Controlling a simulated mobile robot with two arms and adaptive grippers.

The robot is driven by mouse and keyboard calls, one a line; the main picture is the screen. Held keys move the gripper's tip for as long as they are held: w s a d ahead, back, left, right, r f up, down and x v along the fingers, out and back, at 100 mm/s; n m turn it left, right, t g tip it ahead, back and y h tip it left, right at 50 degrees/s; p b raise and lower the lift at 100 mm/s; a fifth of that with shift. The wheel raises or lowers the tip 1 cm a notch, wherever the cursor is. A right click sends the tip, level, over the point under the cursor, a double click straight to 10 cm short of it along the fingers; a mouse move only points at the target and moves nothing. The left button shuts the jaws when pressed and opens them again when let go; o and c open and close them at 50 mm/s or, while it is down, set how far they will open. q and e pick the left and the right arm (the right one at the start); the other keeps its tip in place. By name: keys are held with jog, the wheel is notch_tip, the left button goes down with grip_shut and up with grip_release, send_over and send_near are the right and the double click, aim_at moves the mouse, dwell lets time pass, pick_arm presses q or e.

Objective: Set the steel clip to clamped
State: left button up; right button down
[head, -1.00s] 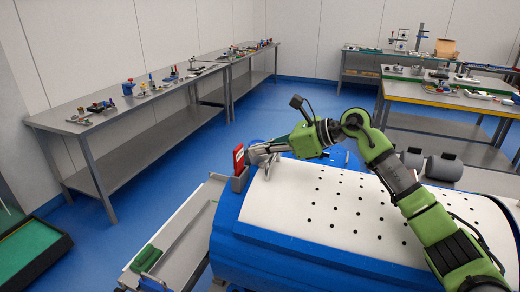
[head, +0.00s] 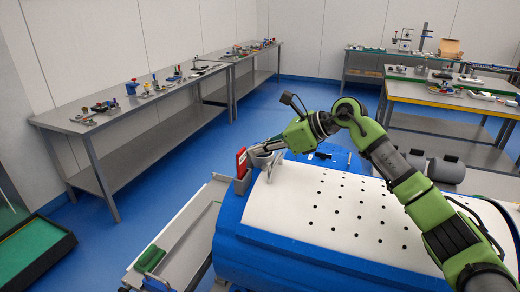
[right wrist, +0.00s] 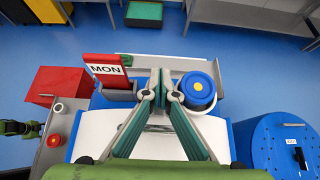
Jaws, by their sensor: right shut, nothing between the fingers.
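My right gripper (head: 262,157) is at the left end of the white perforated top, beside a red card. In the right wrist view its two fingers meet at the tips (right wrist: 160,78), with nothing seen between them. The red card (right wrist: 104,70), lettered MON, stands in a grey holder just left of the fingertips. A round blue part with a yellow centre (right wrist: 198,87) is just right of them. Grey metal shows close around the fingertips, but I cannot tell which piece is the steel clip or how it is set.
The white top (head: 330,210) lies on a large blue body (head: 265,258). A grey tray (head: 187,238) with a green item (head: 149,259) is at its left. Benches (head: 160,104) with small parts stand behind. A red box (right wrist: 62,85) shows in the wrist view.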

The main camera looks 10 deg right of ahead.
jog(key=shift+w+a+r, duration=0.35)
jog(key=shift+w+a, duration=0.05)
jog(key=shift+a, duration=0.25)
jog(key=shift+w+a+r+g+h+p, duration=0.1)
jog(key=shift+w+a+g+h+p, duration=0.15)
jog(key=shift+h, duration=0.25)
jog(key=shift+a+f, duration=0.1)
jog(key=shift+f, duration=0.15)
jog(key=shift+w+a+f, duration=0.25)
jog(key=shift+w+a, duration=0.3)
jog(key=shift+a, duration=0.3)
jog(key=shift+w+a+g, duration=0.15)
jog(key=shift+a+g, duration=0.05)
jog(key=shift+g, duration=0.05)
jog(key=shift+w+a+h, duration=0.15)
jog(key=shift+h, duration=0.45)
jog(key=shift+w+a+f+g, duration=0.1)
jog(key=shift+f+g, duration=0.25)
jog(key=shift+g, duration=0.05)
jog(key=shift+w+a+f, duration=0.25)
jog(key=shift+a+f, duration=0.1)
jog(key=shift+a, duration=0.1)
